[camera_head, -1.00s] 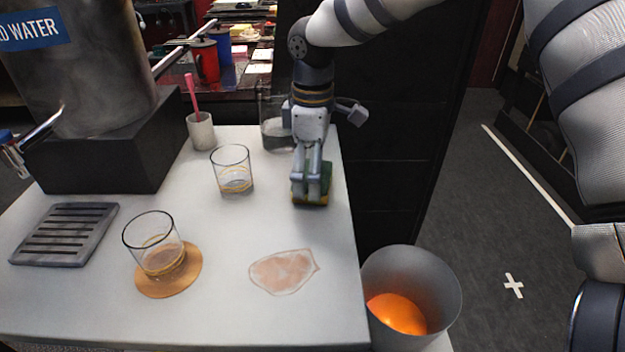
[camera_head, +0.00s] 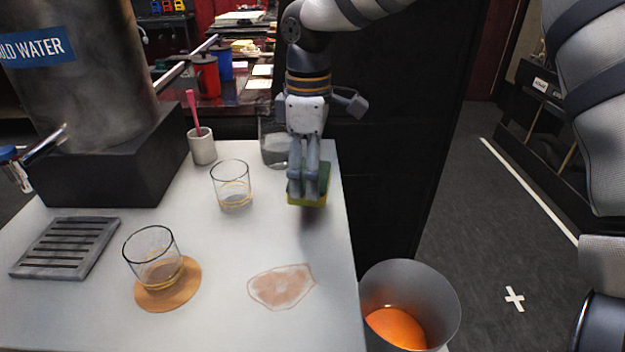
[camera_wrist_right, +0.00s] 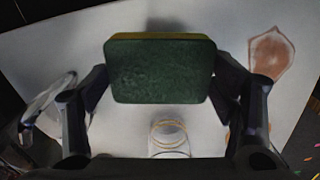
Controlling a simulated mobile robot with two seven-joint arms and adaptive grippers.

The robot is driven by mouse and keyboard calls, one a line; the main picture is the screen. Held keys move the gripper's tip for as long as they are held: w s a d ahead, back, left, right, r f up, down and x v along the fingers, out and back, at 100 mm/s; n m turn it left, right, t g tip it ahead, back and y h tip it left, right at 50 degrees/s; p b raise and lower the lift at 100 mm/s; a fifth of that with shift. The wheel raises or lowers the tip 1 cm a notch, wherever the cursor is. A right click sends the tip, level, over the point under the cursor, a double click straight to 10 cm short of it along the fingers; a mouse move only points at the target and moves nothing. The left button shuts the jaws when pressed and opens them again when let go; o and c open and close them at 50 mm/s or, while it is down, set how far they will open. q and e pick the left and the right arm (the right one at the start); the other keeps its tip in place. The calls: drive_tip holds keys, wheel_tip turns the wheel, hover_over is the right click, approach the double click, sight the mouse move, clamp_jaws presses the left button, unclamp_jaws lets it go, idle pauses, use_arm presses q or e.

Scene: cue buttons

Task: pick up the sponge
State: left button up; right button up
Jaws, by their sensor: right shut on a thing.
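The sponge (camera_head: 308,199) is yellow with a dark green side. In the head view it is at the far right part of the white table, between the fingers of my right gripper (camera_head: 309,188). A shadow on the table below it shows that it hangs a little above the surface. In the right wrist view the sponge's green face (camera_wrist_right: 160,70) fills the space between the two fingertips, and the right gripper is shut on it. My left gripper is not in view.
A glass (camera_head: 232,184) stands left of the sponge; another (camera_head: 153,258) stands on a round coaster (camera_head: 178,294). A brownish spill (camera_head: 282,287) lies at the front. A grey bin (camera_head: 447,300) stands beyond the right table edge. A clear container (camera_head: 273,146) is behind.

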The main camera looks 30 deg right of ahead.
drive_tip(key=s+a+r, duration=0.1)
drive_tip(key=s+r, duration=0.1)
drive_tip(key=r, duration=0.1)
drive_tip(key=s+a+r, duration=0.1)
drive_tip(key=r, duration=0.1)
drive_tip(key=shift+a+r, duration=0.15)
drive_tip(key=shift+a, duration=0.15)
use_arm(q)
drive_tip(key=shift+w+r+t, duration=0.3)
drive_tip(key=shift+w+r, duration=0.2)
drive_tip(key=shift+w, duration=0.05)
use_arm(e)
drive_tip(key=s+a+r, duration=0.3)
drive_tip(key=s+a, duration=0.2)
drive_tip(key=s, duration=0.1)
drive_tip(key=shift+s, duration=0.25)
